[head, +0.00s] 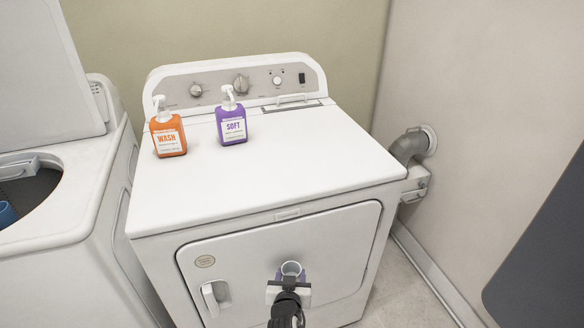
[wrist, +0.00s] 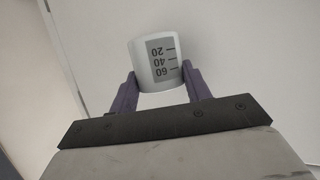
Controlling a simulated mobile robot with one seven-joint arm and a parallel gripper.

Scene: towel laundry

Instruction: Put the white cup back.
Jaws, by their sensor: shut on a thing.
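The white cup (head: 291,268) is held in my gripper (head: 290,277), in front of the dryer door in the head view. In the wrist view the white cup (wrist: 156,62) shows a grey scale marked 20, 40 and 60, which appears upside down there. The purple fingers of my gripper (wrist: 160,82) are shut on the cup from both sides. The cup's rim faces up in the head view, and its inside is partly visible.
A white dryer (head: 310,165) has an orange WASH bottle (head: 168,137) and a purple SOFT bottle (head: 233,125) on its top. The right and front of the top are clear. An open washer (head: 60,205) stands at left, with something blue (head: 6,214) inside. A wall is at right.

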